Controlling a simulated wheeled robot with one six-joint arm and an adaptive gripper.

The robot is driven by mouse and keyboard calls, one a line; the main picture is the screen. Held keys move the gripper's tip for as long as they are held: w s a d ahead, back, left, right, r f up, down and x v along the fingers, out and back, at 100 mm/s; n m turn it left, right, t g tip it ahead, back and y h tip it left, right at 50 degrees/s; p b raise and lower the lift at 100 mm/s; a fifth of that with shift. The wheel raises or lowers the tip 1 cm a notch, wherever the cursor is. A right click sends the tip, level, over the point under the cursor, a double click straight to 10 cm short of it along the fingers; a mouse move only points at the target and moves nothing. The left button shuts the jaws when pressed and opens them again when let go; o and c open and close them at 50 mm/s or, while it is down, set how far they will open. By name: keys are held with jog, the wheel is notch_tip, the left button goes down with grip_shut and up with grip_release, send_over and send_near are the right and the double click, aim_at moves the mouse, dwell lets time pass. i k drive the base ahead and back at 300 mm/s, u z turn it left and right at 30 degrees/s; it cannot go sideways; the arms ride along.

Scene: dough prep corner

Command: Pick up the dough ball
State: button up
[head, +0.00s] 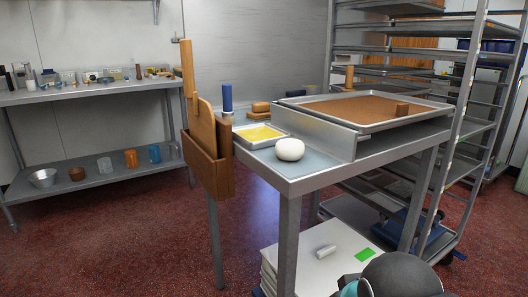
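The white dough ball (290,149) rests near the front corner of the steel table (303,184), on a grey flat surface. Nothing covers it and its whole near side shows. My gripper is not in view. Only a rounded dark grey and teal part, which looks like part of my arm, shows at the bottom right edge, well below and to the right of the dough ball.
A shallow tray with a yellow sheet (260,133) lies just behind the dough ball. A raised metal stand (322,134) with a brown-filled tray stands to its right. A wooden holder (208,170) with a paddle hangs at the table's left. Red floor is open at left.

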aim_at(287, 150)
jog(key=u, duration=1.6)
jog(key=i, duration=3.3)
jog(key=z, duration=5.45)
